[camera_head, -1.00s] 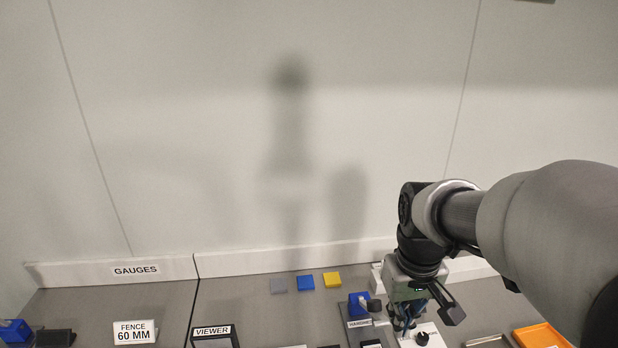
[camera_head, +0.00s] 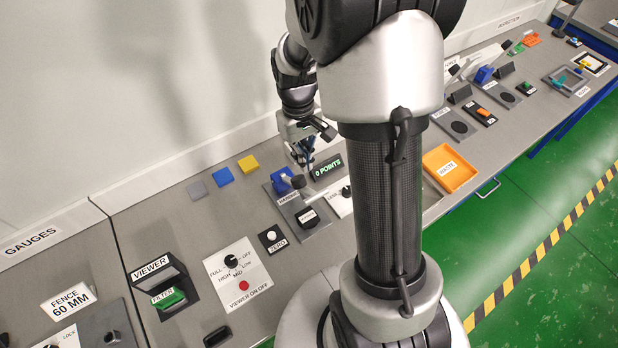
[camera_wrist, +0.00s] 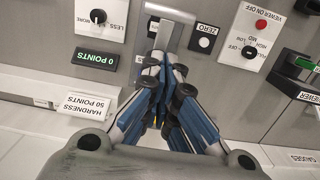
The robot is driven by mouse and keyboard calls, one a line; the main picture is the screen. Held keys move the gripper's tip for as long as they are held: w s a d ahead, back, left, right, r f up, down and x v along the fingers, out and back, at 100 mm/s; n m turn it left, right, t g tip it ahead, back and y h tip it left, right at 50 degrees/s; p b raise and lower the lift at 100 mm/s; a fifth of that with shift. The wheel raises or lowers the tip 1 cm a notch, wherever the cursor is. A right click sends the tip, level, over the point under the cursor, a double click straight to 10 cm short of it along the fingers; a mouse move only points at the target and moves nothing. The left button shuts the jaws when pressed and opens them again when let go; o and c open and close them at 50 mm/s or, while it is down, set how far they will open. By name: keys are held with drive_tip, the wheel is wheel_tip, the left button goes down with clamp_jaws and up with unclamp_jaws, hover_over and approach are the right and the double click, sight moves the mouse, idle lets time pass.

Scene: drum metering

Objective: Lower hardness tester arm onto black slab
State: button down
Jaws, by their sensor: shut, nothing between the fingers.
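The hardness tester (camera_head: 281,180) is a small blue block on a grey plate, with a dark knob-like end beside it. A black slab (camera_head: 307,217) lies on the same plate, nearer the table's front. My gripper (camera_head: 308,158) is just behind and right of the blue block in the head view, above the table. In the wrist view my gripper (camera_wrist: 167,80) is shut and empty, its blue-padded fingers together. They hide the tester's blue block there. A pale grey bar shows beyond the fingertips. Whether the fingers touch the tester arm I cannot tell.
A display (camera_head: 328,167) reads "0 POINTS". A ZERO button (camera_head: 272,238) and a viewer panel (camera_head: 238,272) lie to the left. Grey, blue and yellow (camera_head: 248,164) squares lie behind. An orange tray (camera_head: 451,168) is to the right.

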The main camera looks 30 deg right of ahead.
hover_over(311, 191)
drive_tip(key=w, duration=0.1)
wheel_tip(311, 191, down, 5)
drive_tip(key=shift+a+r, duration=0.1)
drive_tip(key=shift+r, duration=0.05)
drive_tip(key=shift+s+f, duration=0.3)
drive_tip(key=shift+b, duration=0.35)
